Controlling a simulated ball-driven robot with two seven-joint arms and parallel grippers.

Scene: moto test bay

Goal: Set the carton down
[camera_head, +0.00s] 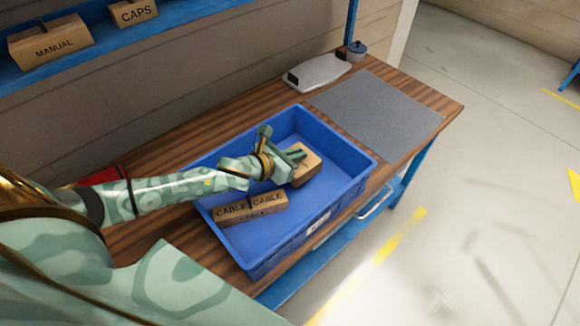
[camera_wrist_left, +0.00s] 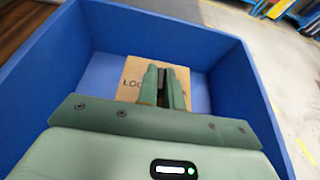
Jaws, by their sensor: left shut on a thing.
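My left gripper (camera_head: 292,157) is shut on a brown carton (camera_head: 308,168), which is inside the blue crate (camera_head: 346,156) on the workbench. In the left wrist view the fingers (camera_wrist_left: 165,87) cover the middle of this carton (camera_wrist_left: 133,74), and part of its printed label shows, starting "LO". The blue crate's walls (camera_wrist_left: 45,75) surround it there. Whether the carton touches the crate floor I cannot tell. My right gripper is not in view.
A grey mat (camera_head: 378,115) covers the bench's right end. A grey scale-like tray (camera_head: 319,71) and a small lidded pot (camera_head: 356,51) stand at the back. Cartons marked "MANUAL" (camera_head: 50,44) and "CAPS" (camera_head: 133,11) sit on a blue shelf. The crate floor right of the CABLE cartons is clear.

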